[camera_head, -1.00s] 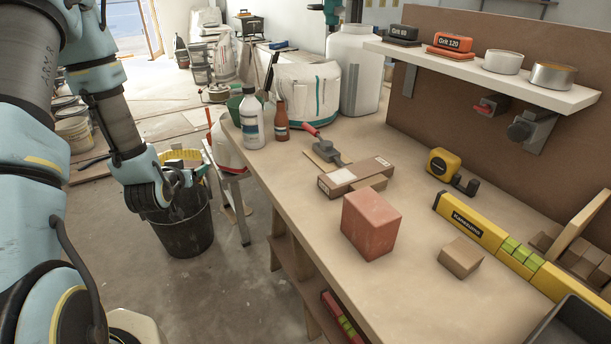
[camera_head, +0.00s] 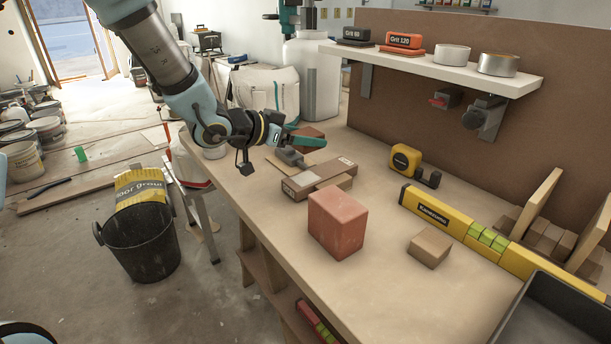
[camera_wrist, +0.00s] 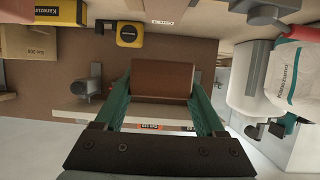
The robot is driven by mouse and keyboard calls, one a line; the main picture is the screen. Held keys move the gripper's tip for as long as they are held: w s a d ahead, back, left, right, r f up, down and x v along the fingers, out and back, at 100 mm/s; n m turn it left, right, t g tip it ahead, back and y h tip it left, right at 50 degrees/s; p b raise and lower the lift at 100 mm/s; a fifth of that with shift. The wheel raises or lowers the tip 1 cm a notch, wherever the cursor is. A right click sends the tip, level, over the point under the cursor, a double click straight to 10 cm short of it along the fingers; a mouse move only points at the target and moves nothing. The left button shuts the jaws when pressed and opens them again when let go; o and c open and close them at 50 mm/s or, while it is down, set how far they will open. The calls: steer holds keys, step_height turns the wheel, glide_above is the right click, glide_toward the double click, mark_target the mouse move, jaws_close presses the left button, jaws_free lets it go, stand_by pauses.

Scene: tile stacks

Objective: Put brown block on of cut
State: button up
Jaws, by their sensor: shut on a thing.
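My gripper (camera_head: 312,138) is over the far part of the workbench. In the wrist view its green fingers (camera_wrist: 163,95) are shut on a brown block (camera_wrist: 163,78), one finger on each side. The brown block (camera_head: 308,132) is partly hidden behind the gripper in the head view. I cannot tell which thing is the "cut". A large reddish block (camera_head: 337,222) stands on the bench nearer the camera, and a small tan block (camera_head: 430,247) lies to its right. A long flat box (camera_head: 318,178) lies behind the reddish block, with a small tan piece beside it.
A yellow level (camera_head: 437,214) and a yellow tape measure (camera_head: 406,159) lie on the right of the bench. A wall shelf (camera_head: 440,72) holds sanding blocks and tins. A white container (camera_head: 318,75) stands behind the arm. A dark tray (camera_head: 550,310) is at lower right.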

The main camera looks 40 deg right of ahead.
mark_target(306, 178)
step_height(306, 178, down, 8)
steer(key=shift+f, duration=0.1)
stand_by(0.4)
steer(key=shift+f, duration=0.25)
steer(key=o, duration=1.3)
steer(key=shift+r, duration=0.1)
steer(key=shift+o, duration=0.2)
steer(key=shift+r, duration=0.25)
steer(key=v, duration=1.2)
steer(key=shift+b, duration=0.35)
steer(key=shift+w+a+f, duration=0.1)
steer(key=shift+f, duration=0.05)
